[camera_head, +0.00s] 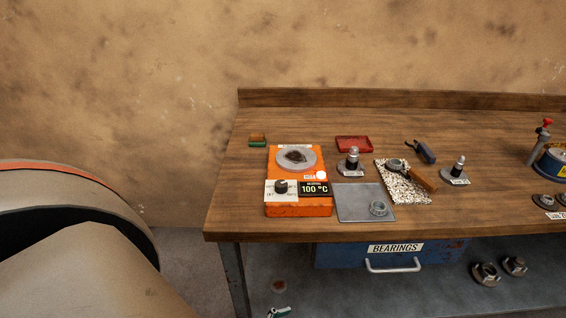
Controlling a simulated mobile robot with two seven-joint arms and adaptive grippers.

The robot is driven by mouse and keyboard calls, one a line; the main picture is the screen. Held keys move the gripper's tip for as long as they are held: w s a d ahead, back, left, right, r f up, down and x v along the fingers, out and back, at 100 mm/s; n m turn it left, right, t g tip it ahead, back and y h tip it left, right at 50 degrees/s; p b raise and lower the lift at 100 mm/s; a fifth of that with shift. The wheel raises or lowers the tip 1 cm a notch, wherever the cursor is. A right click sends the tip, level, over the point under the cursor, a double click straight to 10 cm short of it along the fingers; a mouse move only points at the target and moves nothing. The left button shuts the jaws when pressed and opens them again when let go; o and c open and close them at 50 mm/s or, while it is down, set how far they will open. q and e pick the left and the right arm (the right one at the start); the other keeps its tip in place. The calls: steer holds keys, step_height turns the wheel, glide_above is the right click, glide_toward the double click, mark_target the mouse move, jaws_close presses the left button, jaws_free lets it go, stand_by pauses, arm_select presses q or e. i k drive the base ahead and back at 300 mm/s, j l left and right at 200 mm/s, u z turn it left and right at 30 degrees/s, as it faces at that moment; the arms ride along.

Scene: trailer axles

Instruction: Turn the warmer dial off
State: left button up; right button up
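The bearing warmer (298,209) is an orange box near the left front of the wooden workbench. Its black dial (281,187) sits on the light panel at the front left of its top. The dial's exact pointing direction is too small to tell. A display (314,189) beside the dial reads 100 °C. A round grey plate (297,158) with a dark item on it is at the back of the warmer's top. Neither of my grippers shows in the head view.
The workbench (330,232) holds a grey metal plate (352,202) with a ring (378,208), a red tray (353,143), a speckled mat (405,194) and labelled stands. A blue BEARINGS drawer (345,254) is underneath.

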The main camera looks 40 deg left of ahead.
mark_target(281, 186)
steer(key=u, duration=1.15)
steer(key=l, duration=0.2)
